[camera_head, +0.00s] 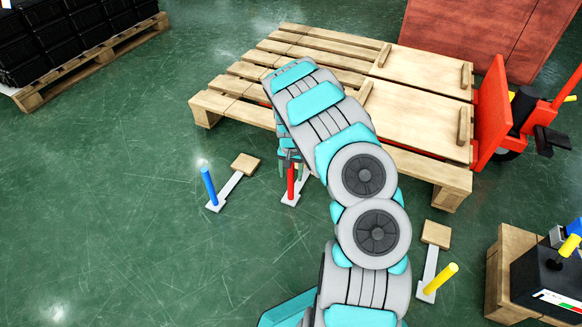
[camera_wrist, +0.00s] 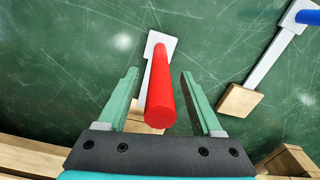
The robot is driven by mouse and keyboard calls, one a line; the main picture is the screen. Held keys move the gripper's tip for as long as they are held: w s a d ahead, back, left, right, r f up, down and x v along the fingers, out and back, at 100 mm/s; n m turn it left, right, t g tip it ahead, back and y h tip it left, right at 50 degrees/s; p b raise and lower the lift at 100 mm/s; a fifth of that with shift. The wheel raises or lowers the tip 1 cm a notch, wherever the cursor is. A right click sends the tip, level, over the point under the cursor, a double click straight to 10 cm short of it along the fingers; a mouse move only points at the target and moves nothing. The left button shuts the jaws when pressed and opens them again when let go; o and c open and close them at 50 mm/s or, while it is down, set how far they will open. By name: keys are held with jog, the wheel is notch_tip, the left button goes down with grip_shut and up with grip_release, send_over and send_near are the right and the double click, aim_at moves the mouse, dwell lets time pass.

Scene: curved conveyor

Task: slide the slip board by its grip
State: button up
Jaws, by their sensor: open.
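A red upright grip (camera_head: 291,183) stands on a white plate (camera_head: 295,199) on the floor, by the near edge of the pallet. In the wrist view the red grip (camera_wrist: 161,95) rises from its white plate (camera_wrist: 152,38) toward the camera. A wooden block (camera_wrist: 140,127) at the plate's other end is partly hidden behind the grip. My gripper (camera_wrist: 160,74) is open, with one finger on each side of the red grip and a visible gap on both sides. In the head view my arm covers part of this board.
A similar board with a blue grip (camera_head: 209,186) lies to the left, one with a yellow grip (camera_head: 440,279) at lower right. A wooden pallet (camera_head: 218,103) carrying pale panels stands behind, beside a red pallet jack (camera_head: 491,112). A crate (camera_head: 505,258) stands at right.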

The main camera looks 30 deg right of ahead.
jog(key=shift+f, duration=0.4)
grip_shut()
dwell(1.2)
